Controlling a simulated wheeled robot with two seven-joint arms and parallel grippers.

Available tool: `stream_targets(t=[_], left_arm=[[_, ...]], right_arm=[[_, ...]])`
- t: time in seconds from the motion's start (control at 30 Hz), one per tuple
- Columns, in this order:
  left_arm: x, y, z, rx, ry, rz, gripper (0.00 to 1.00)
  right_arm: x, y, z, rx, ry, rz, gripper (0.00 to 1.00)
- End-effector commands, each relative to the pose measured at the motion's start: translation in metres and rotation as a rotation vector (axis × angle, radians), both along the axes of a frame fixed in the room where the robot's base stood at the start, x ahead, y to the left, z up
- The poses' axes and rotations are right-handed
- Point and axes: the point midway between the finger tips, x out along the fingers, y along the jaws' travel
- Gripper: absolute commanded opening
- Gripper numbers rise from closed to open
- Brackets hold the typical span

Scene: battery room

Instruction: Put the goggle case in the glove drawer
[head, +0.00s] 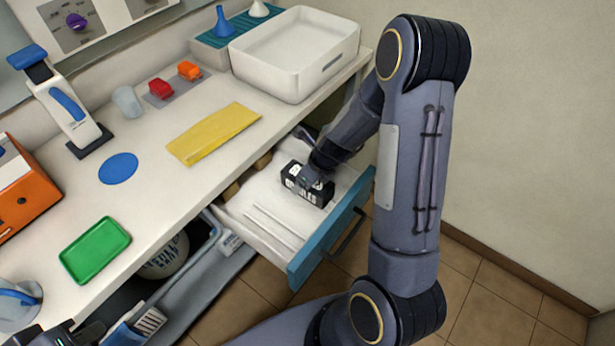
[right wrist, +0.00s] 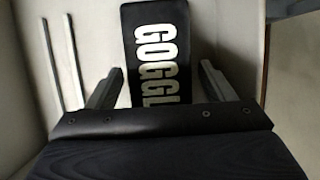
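The goggle case (head: 318,194) is a black box with white lettering, lying inside the open glove drawer (head: 330,238), which has a teal front. My right gripper (head: 311,180) reaches down into the drawer over the case. In the right wrist view the case (right wrist: 157,45) lies between the two fingers of the right gripper (right wrist: 160,78), with a gap beside it, clearest on the right; the fingers look open. The case's lower end is hidden by the gripper body. My left gripper (head: 72,334) shows only partly at the bottom left corner; its fingers are unclear.
Thin light strips (head: 272,228) lie in the drawer beside the case. On the counter above are a yellow cloth-like piece (head: 213,132), a white tub (head: 296,80), a green tray (head: 70,262) and a blue disc (head: 118,168). The counter edge runs close along the drawer.

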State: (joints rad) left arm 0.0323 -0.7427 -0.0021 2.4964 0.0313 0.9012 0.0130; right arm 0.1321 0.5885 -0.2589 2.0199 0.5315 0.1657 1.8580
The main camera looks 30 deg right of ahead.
Motion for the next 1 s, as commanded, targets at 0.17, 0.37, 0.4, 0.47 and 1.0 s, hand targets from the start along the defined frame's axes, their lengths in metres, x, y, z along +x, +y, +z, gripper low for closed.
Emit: stream_targets(t=[0.17,0.37,0.4,0.47,1.0], left_arm=[[0.000,0.000,0.000,0.000,0.000,0.000,0.00],[0.000,0.000,0.006,0.000,0.000,0.000,0.00],[0.000,0.000,0.011,0.000,0.000,0.000,0.00],[0.000,0.000,0.015,0.000,0.000,0.000,0.00],[0.000,0.000,0.053,0.000,0.000,0.000,0.00]], right_arm=[[0.000,0.000,0.000,0.000,0.000,0.000,0.78],[0.000,0.000,0.008,0.000,-0.001,0.000,0.78],[0.000,0.000,0.013,-0.001,-0.001,0.001,0.78],[-0.001,-0.001,0.021,-0.001,-0.003,0.000,0.78],[-0.038,-0.016,0.117,0.000,-0.002,0.001,0.78]])
